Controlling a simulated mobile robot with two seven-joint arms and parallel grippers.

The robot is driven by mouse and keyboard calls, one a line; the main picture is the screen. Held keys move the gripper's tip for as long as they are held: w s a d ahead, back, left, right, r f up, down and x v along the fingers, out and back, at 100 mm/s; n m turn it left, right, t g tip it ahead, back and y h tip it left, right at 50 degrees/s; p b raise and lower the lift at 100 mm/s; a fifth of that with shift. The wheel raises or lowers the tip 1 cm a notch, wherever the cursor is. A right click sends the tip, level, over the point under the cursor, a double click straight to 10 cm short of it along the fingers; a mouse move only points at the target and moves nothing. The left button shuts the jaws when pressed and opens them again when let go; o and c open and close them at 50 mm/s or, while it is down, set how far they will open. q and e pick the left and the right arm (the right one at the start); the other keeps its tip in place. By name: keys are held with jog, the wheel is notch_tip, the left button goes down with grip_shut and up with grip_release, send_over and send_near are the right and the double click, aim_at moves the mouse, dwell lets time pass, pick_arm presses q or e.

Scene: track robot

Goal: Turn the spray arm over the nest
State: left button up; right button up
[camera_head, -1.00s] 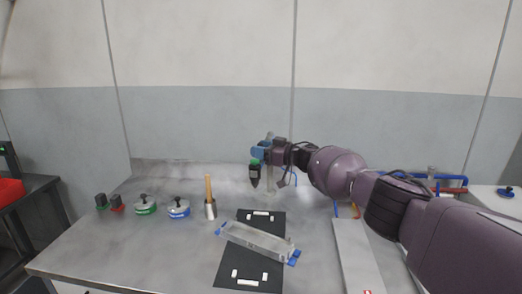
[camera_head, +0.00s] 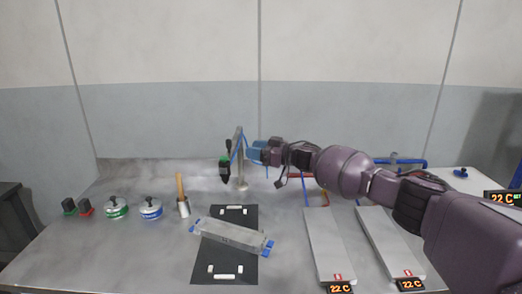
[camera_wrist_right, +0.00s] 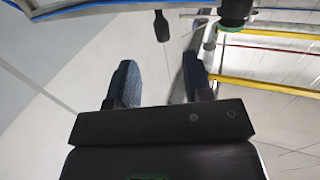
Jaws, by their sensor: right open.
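The spray arm's post (camera_head: 240,165) stands behind the nest, with a dark nozzle with a green band (camera_head: 224,168) hanging just left of it. The nest is a black mat (camera_head: 231,268) with white blocks. A grey metal bar with blue ends (camera_head: 228,234) lies tilted across it. My right gripper (camera_head: 254,152) is open beside the post's upper part, just to its right. In the right wrist view, nothing shows between the fingers (camera_wrist_right: 158,82). The dark nozzle (camera_wrist_right: 235,12) and a black handle (camera_wrist_right: 161,27) show beyond the fingertips. My left gripper is not in view.
Left of the nest stand a cup with a wooden handle (camera_head: 183,203), a blue-rimmed tin (camera_head: 150,209), a green-rimmed tin (camera_head: 115,209) and small red and green items. Two grey plates (camera_head: 328,246) with temperature displays lie at right. My right arm spans above them.

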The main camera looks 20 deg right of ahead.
jog(key=shift+v, duration=0.85)
jog(key=s+a+f+m+t+h, duration=0.1)
jog(key=s+a+f+m+h, duration=0.1)
jog(key=s+a+f, duration=0.3)
jog(key=s+a+f+m+t+h, duration=0.1)
jog(key=s+a+f, duration=0.1)
jog(key=f, duration=0.5)
jog(key=s+a+f+m+h, duration=0.3)
jog(key=s+f+m+h, duration=0.15)
jog(key=s+f, duration=0.6)
jog(key=s+d+m+g+h, duration=0.1)
jog(key=s+d+g+h, duration=0.2)
jog(key=s, duration=1)
jog(key=s+d+m+g+h, duration=0.15)
jog(key=s+d+g, duration=0.3)
jog(key=s, duration=0.75)
jog(key=s+d+g+h, duration=0.3)
jog(key=s+d, duration=0.2)
jog(key=s, duration=0.8)
jog(key=w+f+n+t+y, duration=0.1)
jog(key=w+f+t, duration=0.6)
jog(key=f, duration=0.4)
jog(key=shift+w+a+t, duration=0.2)
jog(key=shift+w+t, duration=0.15)
jog(key=shift+t, duration=0.5)
